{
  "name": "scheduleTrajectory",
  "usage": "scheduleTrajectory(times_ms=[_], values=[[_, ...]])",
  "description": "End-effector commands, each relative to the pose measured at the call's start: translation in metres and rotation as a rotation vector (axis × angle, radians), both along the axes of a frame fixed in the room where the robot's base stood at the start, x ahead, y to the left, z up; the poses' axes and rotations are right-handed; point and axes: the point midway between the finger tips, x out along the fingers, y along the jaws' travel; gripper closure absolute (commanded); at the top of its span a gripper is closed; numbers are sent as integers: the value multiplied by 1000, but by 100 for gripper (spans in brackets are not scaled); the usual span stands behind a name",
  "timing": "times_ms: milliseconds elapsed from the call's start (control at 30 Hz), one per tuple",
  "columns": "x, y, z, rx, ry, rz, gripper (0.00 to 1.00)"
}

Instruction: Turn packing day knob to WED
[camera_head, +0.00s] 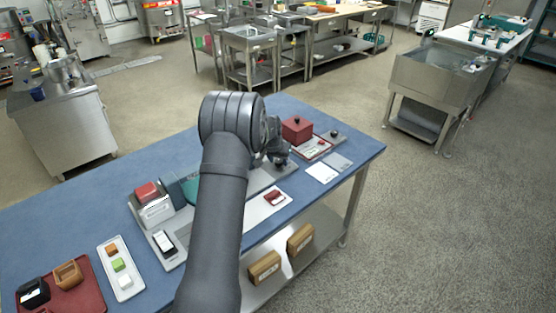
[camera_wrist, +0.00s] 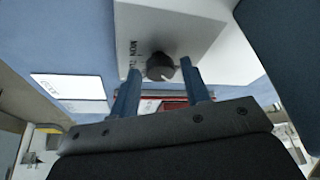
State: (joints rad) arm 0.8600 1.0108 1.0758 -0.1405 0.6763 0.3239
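The packing day knob (camera_wrist: 160,67) is a dark round knob on a pale panel (camera_wrist: 195,30) in the wrist view. Small dark lettering is printed beside it; "MON" seems to be part of it, and the rest is too small or covered to read. The knob's pointer direction cannot be made out. My gripper (camera_wrist: 160,78) is open, its two blue-grey fingers on either side of the knob with small gaps visible.
On the blue table (camera_head: 130,170) a red box (camera_head: 297,128) and a small plate with a dark knob (camera_head: 334,133) stand beyond my gripper. White cards (camera_head: 322,172) lie to its right. A small machine (camera_head: 152,204) and trays with coloured blocks stand left of my arm.

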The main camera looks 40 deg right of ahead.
Motion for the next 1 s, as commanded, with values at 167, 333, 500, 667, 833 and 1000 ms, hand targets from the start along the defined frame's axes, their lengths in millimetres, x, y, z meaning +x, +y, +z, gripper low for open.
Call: scheduleTrajectory(times_ms=[167, 333, 500, 667, 833, 1000], values=[[0, 0, 0, 0, 0, 0, 92], [0, 0, 0, 0, 1, -13, 92], [1, 1, 0, 1, 3, -97, 92], [2, 1, 0, 1, 2, -196, 92], [3, 1, 0, 0, 0, -261, 92], [2, 1, 0, 0, 0, -273, 92]])
